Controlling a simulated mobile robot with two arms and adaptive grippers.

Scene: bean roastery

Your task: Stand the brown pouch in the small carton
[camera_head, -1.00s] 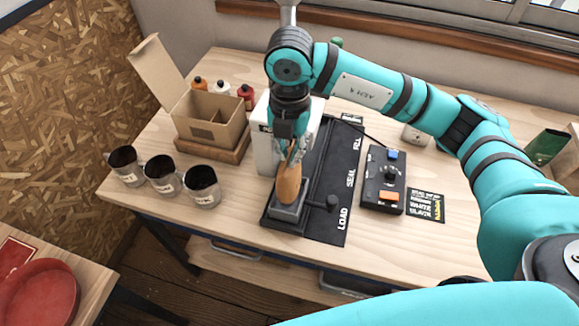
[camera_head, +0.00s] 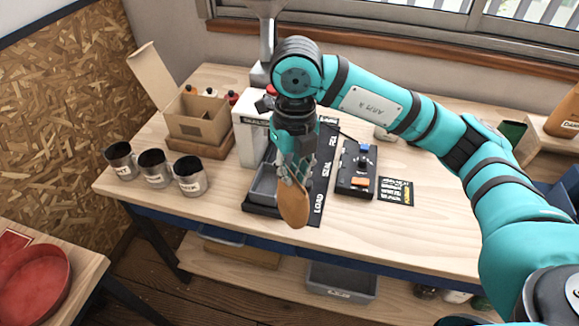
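A brown pouch (camera_head: 294,205) is held in my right gripper (camera_head: 293,172), whose fingers are shut on its upper end. The pouch hangs down, slightly tilted, in front of the sealing machine's tray (camera_head: 262,186). The small carton (camera_head: 200,118) stands open on a wooden base at the back left of the table, with one flap raised. The gripper is to the right of the carton and nearer the front edge. My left gripper is not in view.
Several metal cups, such as this one (camera_head: 190,176), stand in front of the carton. The white sealing machine (camera_head: 247,140) stands between carton and gripper. A control box (camera_head: 356,170) is to the right. Small bottles (camera_head: 232,97) stand behind the carton.

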